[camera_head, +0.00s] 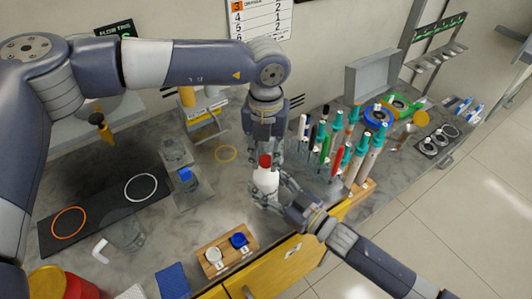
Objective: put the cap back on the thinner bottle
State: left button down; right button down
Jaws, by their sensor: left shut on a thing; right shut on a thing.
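A white bottle (266,182) is upright near the middle of the bench in the head view. My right gripper (271,190) comes in from the lower right and is shut on this bottle. A red cap (265,161) shows directly above the bottle's neck. My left gripper (265,154) reaches down from above and is shut on the red cap. The cap and the bottle top line up in this view. I cannot tell whether the cap is seated or just above the neck. My fingers hide part of the bottle.
A wooden block (213,270) with a white cap (213,255) and a blue cap (239,240) is at the front. Several tall pipettes (338,160) stand close on the right. A glass beaker (127,234) and a dark mat (100,212) are at left.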

pick_arm(q)
jog(key=m, duration=0.6)
jog(key=shift+m, duration=0.4)
jog(key=m, duration=0.4)
jog(key=shift+m, duration=0.3)
jog(key=m, duration=0.3)
jog(key=c, duration=1.3)
grip_release()
jog(key=shift+c, duration=0.2)
jog(key=shift+r, duration=2.25)
